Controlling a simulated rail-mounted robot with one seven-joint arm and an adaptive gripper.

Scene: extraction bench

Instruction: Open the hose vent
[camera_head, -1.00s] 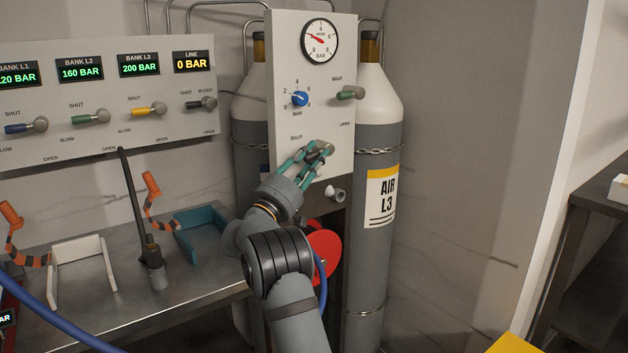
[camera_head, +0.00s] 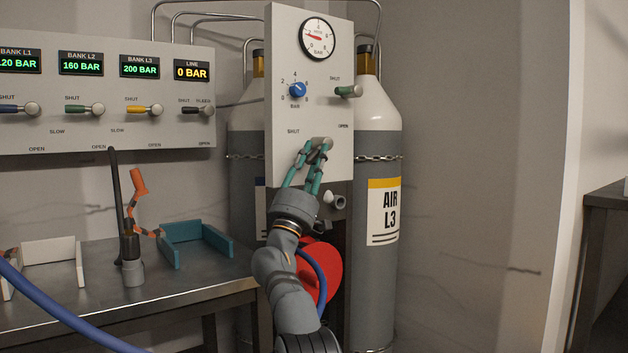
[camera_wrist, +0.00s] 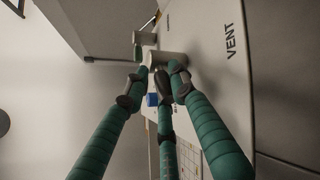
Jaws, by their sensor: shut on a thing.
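The hose vent valve is the lower lever on the tall white panel (camera_head: 280,155). Its grey hub (camera_head: 325,143) shows just above my gripper's fingertips. A SHUT label is up and left of it. My gripper (camera_head: 314,156) has teal fingers with grey tips, closed around the lever's handle from below. The fingers hide most of the handle, so its exact angle is unclear. In the wrist view, the fingertips (camera_wrist: 160,85) meet beside the grey hub (camera_wrist: 168,58). The word VENT is printed on the panel (camera_wrist: 222,75) to the right there.
Above are a green-handled lever (camera_head: 347,91), a blue knob (camera_head: 297,90) and a gauge (camera_head: 317,38). A small grey hose fitting (camera_head: 339,201) sits just below the panel. A red disc (camera_head: 322,272) and blue hose are near my arm. Cylinders (camera_head: 377,240) stand behind.

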